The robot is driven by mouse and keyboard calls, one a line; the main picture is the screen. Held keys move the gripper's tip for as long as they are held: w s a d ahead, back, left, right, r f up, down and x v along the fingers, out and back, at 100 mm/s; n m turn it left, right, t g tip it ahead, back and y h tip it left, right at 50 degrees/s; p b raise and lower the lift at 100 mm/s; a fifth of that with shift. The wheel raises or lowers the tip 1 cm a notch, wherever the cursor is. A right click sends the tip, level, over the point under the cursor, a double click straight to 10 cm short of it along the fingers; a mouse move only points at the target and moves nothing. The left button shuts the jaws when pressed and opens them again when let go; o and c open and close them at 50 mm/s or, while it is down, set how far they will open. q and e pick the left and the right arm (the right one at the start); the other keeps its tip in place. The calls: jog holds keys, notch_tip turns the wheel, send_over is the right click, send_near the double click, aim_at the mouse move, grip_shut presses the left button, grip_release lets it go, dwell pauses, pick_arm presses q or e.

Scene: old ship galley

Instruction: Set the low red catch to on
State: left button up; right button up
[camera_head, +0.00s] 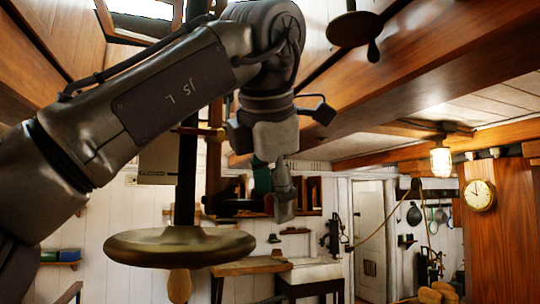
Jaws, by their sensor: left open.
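I cannot make out a red catch anywhere in the camera_head view. My left arm comes in from the left and fills the upper left and middle. My left gripper (282,196) hangs down from it near the middle, open, with nothing seen between its fingers. It is seen nearly side-on, so only one finger shows clearly. Shelves and dark boxes show behind it, and my arm hides part of the wall and ceiling. My right gripper is not in view.
A broad round wheel (180,246) on a dark upright shaft (187,180) stands below my left arm. A wooden bench (240,267) and dark table (312,284) stand behind. A lit lamp (441,160) hangs at right, near a wall clock (480,194). A white door (370,240) stands farther back.

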pick_arm(q)
jog(key=v, duration=0.9)
jog(key=shift+s+r, duration=0.3)
jog(key=shift+s, duration=0.1)
jog(key=shift+f, duration=0.1)
